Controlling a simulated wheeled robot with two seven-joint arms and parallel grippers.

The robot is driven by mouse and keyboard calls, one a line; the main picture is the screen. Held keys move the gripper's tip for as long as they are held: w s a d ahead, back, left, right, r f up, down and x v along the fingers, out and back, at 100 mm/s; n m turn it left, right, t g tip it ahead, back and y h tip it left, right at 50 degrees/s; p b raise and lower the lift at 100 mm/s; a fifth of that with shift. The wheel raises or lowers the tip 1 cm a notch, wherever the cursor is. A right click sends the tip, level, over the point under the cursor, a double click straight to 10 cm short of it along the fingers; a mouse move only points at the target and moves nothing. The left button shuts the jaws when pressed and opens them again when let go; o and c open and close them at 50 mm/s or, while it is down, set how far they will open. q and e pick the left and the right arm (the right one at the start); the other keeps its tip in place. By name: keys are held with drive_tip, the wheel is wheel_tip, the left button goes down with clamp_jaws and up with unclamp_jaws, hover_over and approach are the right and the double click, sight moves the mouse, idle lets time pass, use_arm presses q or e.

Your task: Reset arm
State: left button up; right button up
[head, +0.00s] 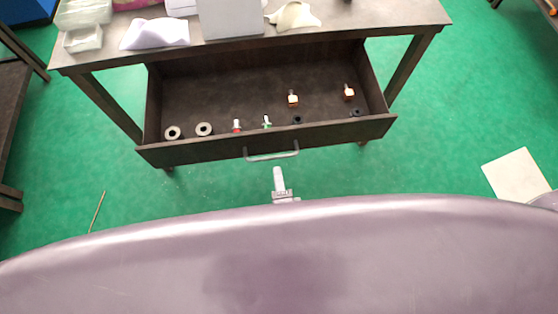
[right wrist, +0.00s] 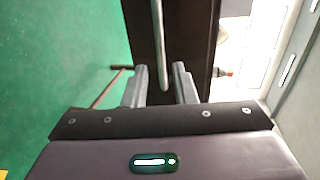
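My right gripper (head: 278,174) is just in front of the drawer handle (head: 272,155) in the head view. In the right wrist view its two fingers (right wrist: 162,88) are spread apart. The pale handle bar (right wrist: 158,45) lines up with the gap between them, and I see no finger pressed on it. I cannot tell how deep it is between the fingers. The dark drawer (head: 180,152) is pulled open. My left gripper is not in view.
The drawer holds two grey rings (head: 204,129), small red and green parts, orange-topped pieces (head: 292,98) and dark rings. The table top (head: 330,32) carries a grey box (head: 230,20) and clear containers (head: 84,14). A pale panel (head: 516,174) lies on the green floor at right.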

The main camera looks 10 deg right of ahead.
drive_tip(key=s+d+f+n+g, duration=0.2)
drive_tip(key=s+f+n+g, duration=0.15)
drive_tip(key=f, duration=0.45)
drive_tip(key=s+d+f+n+g+y, duration=0.1)
drive_tip(key=s+d+f+n+g, duration=0.15)
drive_tip(key=f+n, duration=0.4)
drive_tip(key=s+d+f+n+g, duration=0.2)
drive_tip(key=s+d+f, duration=0.1)
drive_tip(key=f, duration=0.7)
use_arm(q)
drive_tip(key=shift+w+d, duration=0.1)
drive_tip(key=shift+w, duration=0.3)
use_arm(e)
drive_tip(key=s+d+f+n+g+h, duration=0.1)
drive_tip(key=s+d+f+n+g, duration=0.5)
drive_tip(key=s+d+f, duration=0.5)
drive_tip(key=shift+s+d+n+g, duration=0.3)
drive_tip(key=shift+s+d+n, duration=0.25)
drive_tip(key=shift+s+n, duration=0.65)
